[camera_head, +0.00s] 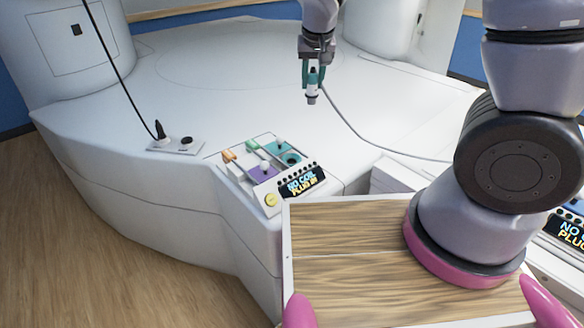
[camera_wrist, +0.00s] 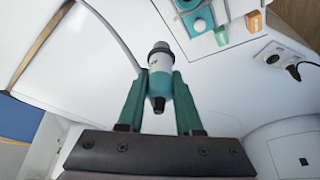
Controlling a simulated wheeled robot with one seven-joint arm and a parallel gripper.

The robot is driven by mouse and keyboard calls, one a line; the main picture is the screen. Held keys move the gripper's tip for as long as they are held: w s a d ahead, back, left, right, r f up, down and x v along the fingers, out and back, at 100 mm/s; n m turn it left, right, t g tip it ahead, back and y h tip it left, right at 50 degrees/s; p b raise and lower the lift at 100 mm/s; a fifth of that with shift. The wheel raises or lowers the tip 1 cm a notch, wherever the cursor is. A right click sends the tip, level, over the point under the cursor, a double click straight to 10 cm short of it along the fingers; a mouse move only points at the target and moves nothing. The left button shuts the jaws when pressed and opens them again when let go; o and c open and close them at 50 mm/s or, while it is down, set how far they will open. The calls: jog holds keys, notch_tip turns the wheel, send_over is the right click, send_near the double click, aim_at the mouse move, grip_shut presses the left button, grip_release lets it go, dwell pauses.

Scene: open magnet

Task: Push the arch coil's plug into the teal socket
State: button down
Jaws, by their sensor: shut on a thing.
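My gripper (camera_head: 312,76) is shut on the arch coil's plug (camera_head: 312,97), a grey and teal cylinder pointing down in the head view. In the wrist view the plug (camera_wrist: 160,62) sits between the two teal fingers (camera_wrist: 160,90), its grey end beyond the tips. A grey cable (camera_head: 352,130) runs from near the plug to the right across the white table. The teal socket (camera_head: 291,159) is a round dark opening in a teal plate on the console. The plug is above and behind it in the head view, clearly apart. The teal plate also shows in the wrist view (camera_wrist: 197,20).
A black plug with a cable stands on a small outlet plate (camera_head: 170,146). The white table (camera_head: 220,85) is mostly clear.

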jog(key=shift+s+a, duration=0.3)
jog(key=shift+a, duration=0.6)
jog(key=shift+s+a, duration=0.3)
jog(key=shift+a, duration=0.55)
jog(key=shift+s+a, duration=0.3)
jog(key=shift+a, duration=0.6)
notch_tip(320, 180, down, 16)
jog(key=shift+f, duration=0.25)
jog(key=shift+f, duration=1.7)
jog(key=c, duration=0.5)
grip_release()
jog(key=shift+w+r, duration=0.1)
